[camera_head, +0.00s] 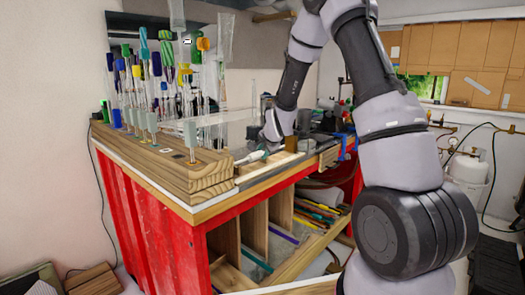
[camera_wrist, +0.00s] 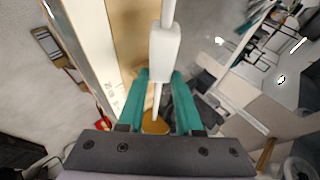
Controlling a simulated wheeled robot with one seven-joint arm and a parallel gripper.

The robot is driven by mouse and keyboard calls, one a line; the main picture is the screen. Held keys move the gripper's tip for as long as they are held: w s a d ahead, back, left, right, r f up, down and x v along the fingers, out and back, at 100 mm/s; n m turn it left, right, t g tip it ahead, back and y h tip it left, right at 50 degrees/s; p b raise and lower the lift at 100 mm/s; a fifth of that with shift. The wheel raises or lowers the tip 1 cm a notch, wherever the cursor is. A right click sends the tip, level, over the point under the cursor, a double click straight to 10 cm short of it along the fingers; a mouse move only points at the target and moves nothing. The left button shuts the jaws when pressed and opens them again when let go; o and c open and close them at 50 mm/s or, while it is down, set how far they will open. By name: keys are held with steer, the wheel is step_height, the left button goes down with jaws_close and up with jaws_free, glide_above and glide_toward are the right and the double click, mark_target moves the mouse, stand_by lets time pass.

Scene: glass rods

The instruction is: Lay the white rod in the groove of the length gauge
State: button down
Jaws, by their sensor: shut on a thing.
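My gripper (camera_wrist: 160,78), with teal fingers, is shut on the white rod (camera_wrist: 165,50). The rod passes lengthwise between the fingers in the wrist view, with a thicker white section just beyond the fingertips and a thinner end between them. In the head view my gripper (camera_head: 252,157) is low over the bench's near edge, beside the end of the thick wooden block. The rod is too small there to make out clearly. A pale wooden piece (camera_head: 270,163) lies under and beside the gripper and may be the length gauge. Its groove cannot be made out, nor whether the rod touches it.
Several upright glass rods with coloured caps (camera_head: 166,35) crowd the thick wooden block (camera_head: 170,165) at the left of the bench. A red-sided cabinet (camera_head: 150,220) with open compartments is below. Clutter stands at the back right of the bench.

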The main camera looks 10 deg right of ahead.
steer(key=shift+r, duration=0.15)
steer(key=shift+r, duration=0.5)
steer(key=shift+f, duration=1)
stand_by(0.9)
steer(key=c, duration=0.5)
jaws_free()
steer(key=shift+s+r, duration=0.1)
steer(key=s+d+r+n+g, duration=0.1)
steer(key=s+d+r+n, duration=0.25)
steer(key=s+r, duration=1.5)
steer(key=s+r+n, duration=0.2)
steer(key=s, duration=0.8)
steer(key=s+d+r+n+g+y, duration=0.1)
steer(key=s+r+n, duration=0.2)
steer(key=s, duration=0.6)
steer(key=shift+s+g, duration=0.3)
steer(key=shift+s, duration=0.1)
